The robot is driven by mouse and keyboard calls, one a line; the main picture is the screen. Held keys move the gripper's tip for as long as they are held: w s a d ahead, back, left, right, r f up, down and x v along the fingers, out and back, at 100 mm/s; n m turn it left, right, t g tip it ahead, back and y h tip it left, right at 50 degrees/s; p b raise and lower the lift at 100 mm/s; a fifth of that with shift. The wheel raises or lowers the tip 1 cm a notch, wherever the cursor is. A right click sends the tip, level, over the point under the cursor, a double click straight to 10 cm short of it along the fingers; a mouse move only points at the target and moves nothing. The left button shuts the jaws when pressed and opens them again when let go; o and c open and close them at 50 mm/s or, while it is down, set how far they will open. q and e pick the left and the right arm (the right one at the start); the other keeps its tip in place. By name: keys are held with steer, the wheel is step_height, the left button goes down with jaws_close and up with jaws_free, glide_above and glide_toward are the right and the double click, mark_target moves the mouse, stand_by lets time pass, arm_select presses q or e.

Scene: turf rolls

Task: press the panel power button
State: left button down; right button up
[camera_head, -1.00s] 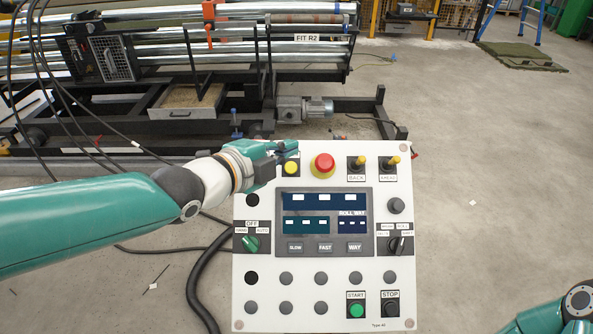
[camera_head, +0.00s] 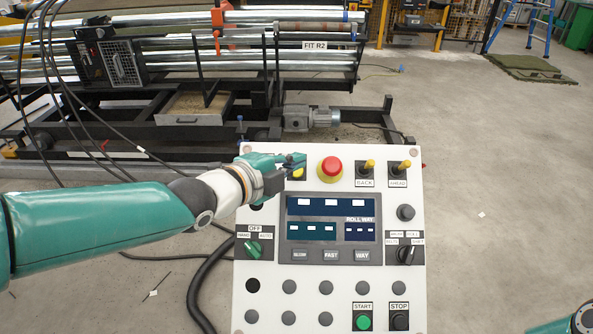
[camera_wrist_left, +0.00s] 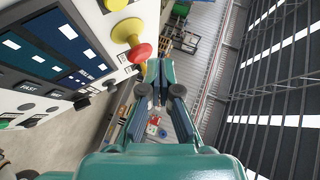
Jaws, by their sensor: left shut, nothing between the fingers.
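The white control panel (camera_head: 269,287) faces me in the middle of the head view. A yellow button (camera_head: 299,174) sits at its upper left, partly covered by my left gripper (camera_head: 300,164). The fingers are shut and empty, with their tips over the upper part of this button. I cannot tell if they touch it. In the left wrist view the shut fingers (camera_wrist_left: 161,82) point away beside the panel's face. Which button is the power button is not readable. My right gripper is outside the view; only part of my right arm shows at the lower right.
A red mushroom button (camera_head: 330,169) is just right of the fingertips. A blue display (camera_head: 331,217) is below. A roller machine (camera_head: 180,107) is behind. The floor right of the panel is clear.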

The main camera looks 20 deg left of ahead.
arm_select(q)
steer(key=w+f, duration=0.1)
steer(key=f, duration=0.1)
steer(key=w+f, duration=0.2)
steer(key=shift+a+b, duration=0.4)
steer(key=shift+w+a+f+b, duration=0.2)
steer(key=shift+w+f+b, duration=0.25)
steer(key=shift+w+f, duration=0.2)
stand_by(0.6)
steer(key=shift+w+f+b, duration=0.2)
steer(key=shift+f+b, duration=0.05)
steer(key=shift+b, duration=0.1)
steer(key=shift+w+a+f+b, duration=0.15)
steer(key=shift+w+f+b, duration=0.1)
steer(key=shift+f+b, duration=0.1)
stand_by(0.8)
steer(key=shift+s+r, duration=0.1)
steer(key=shift+r, duration=0.05)
steer(key=shift+s+r, duration=0.4)
steer(key=shift+r, duration=0.1)
steer(key=shift+d, duration=0.2)
